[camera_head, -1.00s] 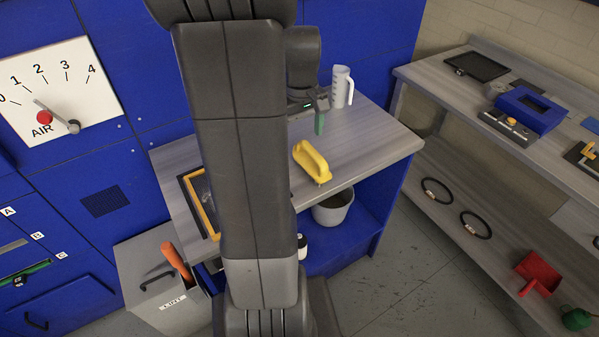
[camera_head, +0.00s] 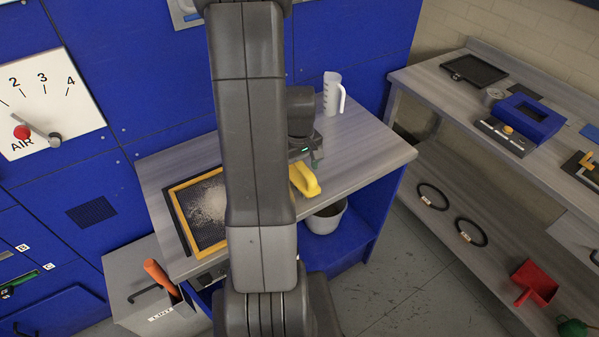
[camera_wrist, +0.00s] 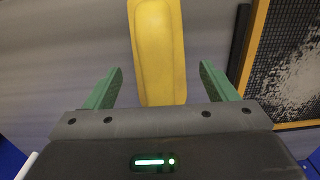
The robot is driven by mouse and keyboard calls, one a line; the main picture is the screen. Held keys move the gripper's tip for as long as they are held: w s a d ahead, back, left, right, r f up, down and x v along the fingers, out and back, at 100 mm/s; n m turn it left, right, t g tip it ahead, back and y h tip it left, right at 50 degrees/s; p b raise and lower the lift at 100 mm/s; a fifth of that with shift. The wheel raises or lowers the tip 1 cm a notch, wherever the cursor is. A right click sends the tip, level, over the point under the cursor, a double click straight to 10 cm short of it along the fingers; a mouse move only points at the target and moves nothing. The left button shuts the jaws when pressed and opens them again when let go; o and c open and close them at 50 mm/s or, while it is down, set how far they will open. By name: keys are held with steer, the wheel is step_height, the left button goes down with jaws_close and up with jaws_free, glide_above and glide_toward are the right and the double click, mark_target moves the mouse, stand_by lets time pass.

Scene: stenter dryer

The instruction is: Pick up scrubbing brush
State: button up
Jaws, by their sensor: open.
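The scrubbing brush appears as a yellow block with a handle (camera_head: 305,180) on the grey worktop (camera_head: 352,150), near its front edge. In the wrist view the yellow brush (camera_wrist: 157,50) runs from the top edge down between the fingers. My gripper (camera_wrist: 160,85) is open, with a green finger on each side of the brush and a visible gap on both sides. The near end of the brush is hidden behind the gripper body. In the head view my gripper (camera_head: 314,158) is just behind the brush, partly hidden by my arm.
A yellow-framed mesh screen (camera_head: 180,208) with pale lint lies left of the brush. A white measuring jug (camera_head: 332,93) stands at the back of the worktop. A grey bucket (camera_head: 325,218) sits on the shelf below. An orange-handled tool (camera_head: 160,277) is in the lint bin (camera_head: 135,262).

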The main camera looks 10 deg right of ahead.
steer(key=shift+f, duration=0.4)
steer(key=c, duration=1.1)
steer(key=shift+c, duration=0.2)
step_height(320, 180, up, 10)
steer(key=shift+r+b, duration=0.1)
steer(key=shift+b, duration=0.25)
